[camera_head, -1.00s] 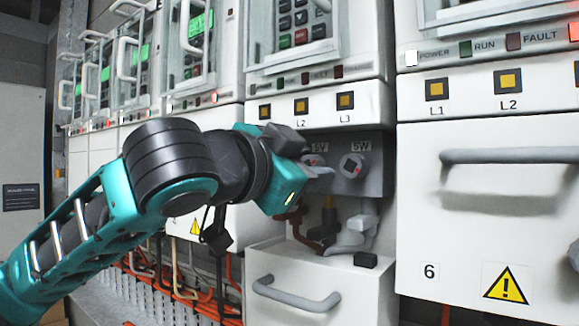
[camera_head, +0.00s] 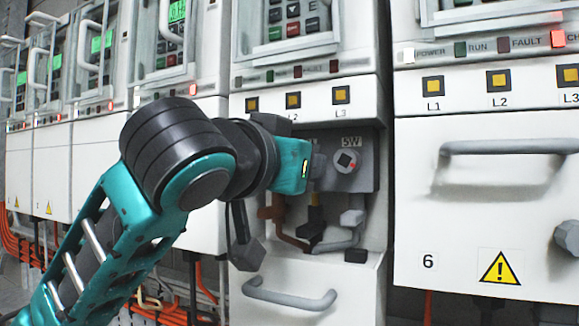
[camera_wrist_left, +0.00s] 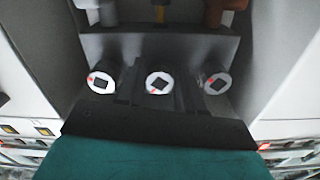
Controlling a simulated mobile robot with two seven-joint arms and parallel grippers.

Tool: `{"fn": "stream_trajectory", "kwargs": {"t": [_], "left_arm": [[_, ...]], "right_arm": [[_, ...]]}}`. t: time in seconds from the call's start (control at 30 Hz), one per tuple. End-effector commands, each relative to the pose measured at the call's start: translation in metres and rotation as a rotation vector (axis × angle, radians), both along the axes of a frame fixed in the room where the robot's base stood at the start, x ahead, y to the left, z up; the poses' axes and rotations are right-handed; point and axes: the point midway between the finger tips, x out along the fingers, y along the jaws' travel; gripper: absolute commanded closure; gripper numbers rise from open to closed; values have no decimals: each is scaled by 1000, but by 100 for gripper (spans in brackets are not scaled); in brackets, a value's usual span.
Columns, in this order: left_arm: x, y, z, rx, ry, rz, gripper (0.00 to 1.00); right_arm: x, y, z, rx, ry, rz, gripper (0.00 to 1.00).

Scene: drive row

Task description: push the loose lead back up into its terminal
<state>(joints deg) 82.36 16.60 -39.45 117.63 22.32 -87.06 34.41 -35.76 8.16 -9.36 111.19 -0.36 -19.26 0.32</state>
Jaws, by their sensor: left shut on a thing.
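A grey terminal block (camera_head: 368,172) sits in an open bay, with a round white face marked 5W (camera_head: 346,161). In the left wrist view three such faces show in a row, the middle one (camera_wrist_left: 160,82) between my dark fingers. Below the block hang a brown lead (camera_head: 284,232), a black lead with an orange part (camera_head: 316,217) and a grey lead (camera_head: 351,217). I cannot tell which is loose. My left gripper (camera_head: 318,172) is at the block, covering the terminals left of 5W. It seems shut on the middle terminal's round knob. My right gripper is out of view.
A wide white front with a handle (camera_head: 510,147) lies right. Closed cabinets with handles run left. Orange cables (camera_head: 168,312) hang low behind my arm.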

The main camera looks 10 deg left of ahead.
Motion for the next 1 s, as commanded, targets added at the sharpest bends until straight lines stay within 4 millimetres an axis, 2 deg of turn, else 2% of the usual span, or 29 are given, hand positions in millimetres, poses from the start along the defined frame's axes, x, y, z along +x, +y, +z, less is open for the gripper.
{"fn": "stream_trajectory", "kwargs": {"t": [0.5,1.0], "left_arm": [[0,-1,-2,-395,149,1,100],[0,-1,-1,-524,194,1,100]], "right_arm": [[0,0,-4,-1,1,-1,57],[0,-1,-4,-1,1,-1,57]]}}
